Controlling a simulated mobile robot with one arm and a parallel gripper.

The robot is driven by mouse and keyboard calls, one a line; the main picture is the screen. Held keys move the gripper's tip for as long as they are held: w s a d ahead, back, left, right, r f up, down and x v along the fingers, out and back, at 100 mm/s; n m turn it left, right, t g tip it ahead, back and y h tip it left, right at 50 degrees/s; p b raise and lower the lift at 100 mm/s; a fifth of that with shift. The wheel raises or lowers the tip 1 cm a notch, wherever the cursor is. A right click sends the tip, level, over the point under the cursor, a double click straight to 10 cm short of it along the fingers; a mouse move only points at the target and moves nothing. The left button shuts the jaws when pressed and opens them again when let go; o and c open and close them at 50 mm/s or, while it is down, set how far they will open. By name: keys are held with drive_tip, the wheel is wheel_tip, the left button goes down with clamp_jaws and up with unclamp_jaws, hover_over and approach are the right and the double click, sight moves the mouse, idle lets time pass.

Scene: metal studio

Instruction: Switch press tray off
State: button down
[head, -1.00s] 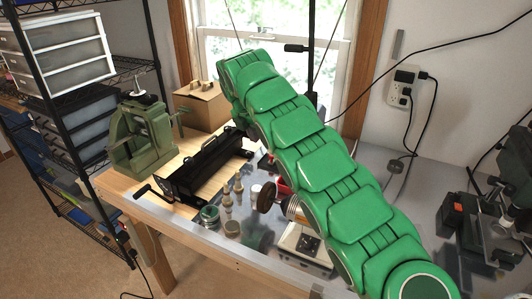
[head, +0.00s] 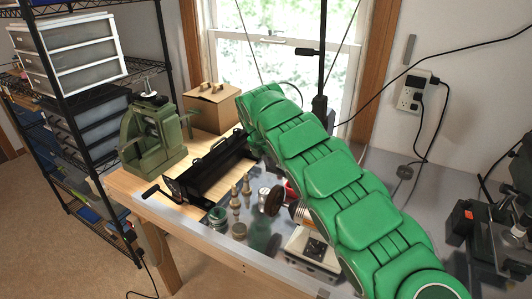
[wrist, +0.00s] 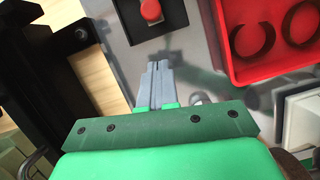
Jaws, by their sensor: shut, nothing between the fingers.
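In the wrist view a red push button (wrist: 151,10) sits on a black square base (wrist: 146,26) at the top edge, partly cut off. My gripper (wrist: 158,65) is shut and empty, its grey fingers pointing towards this base. The fingertips look a short way from the base; the height between them is unclear. A red tray (wrist: 243,69) holding dark rings lies to the right of the fingers. No label names the press tray, and I cannot tell whether it is on. In the head view my green arm hides the gripper and the button.
Small fittings and a jar (head: 217,219) stand in front. A white-topped box (head: 313,249) is beside my arm. Black machinery occupies the right.

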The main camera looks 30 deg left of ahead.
sight(278, 166)
drive_tip(key=shift+w+f, duration=0.15)
drive_tip(key=shift+f, duration=0.25)
drive_tip(key=shift+w+d+f, duration=0.1)
drive_tip(key=shift+w, duration=0.4)
drive_tip(key=shift+w+d+f, duration=0.1)
drive_tip(key=shift+w, duration=0.4)
drive_tip(key=shift+w+d, duration=0.1)
drive_tip(key=shift+w, duration=0.75)
drive_tip(key=shift+w, duration=0.15)
drive_tip(key=shift+w+f, duration=0.15)
drive_tip(key=shift+w, duration=2.35)
drive_tip(key=shift+d, duration=0.1)
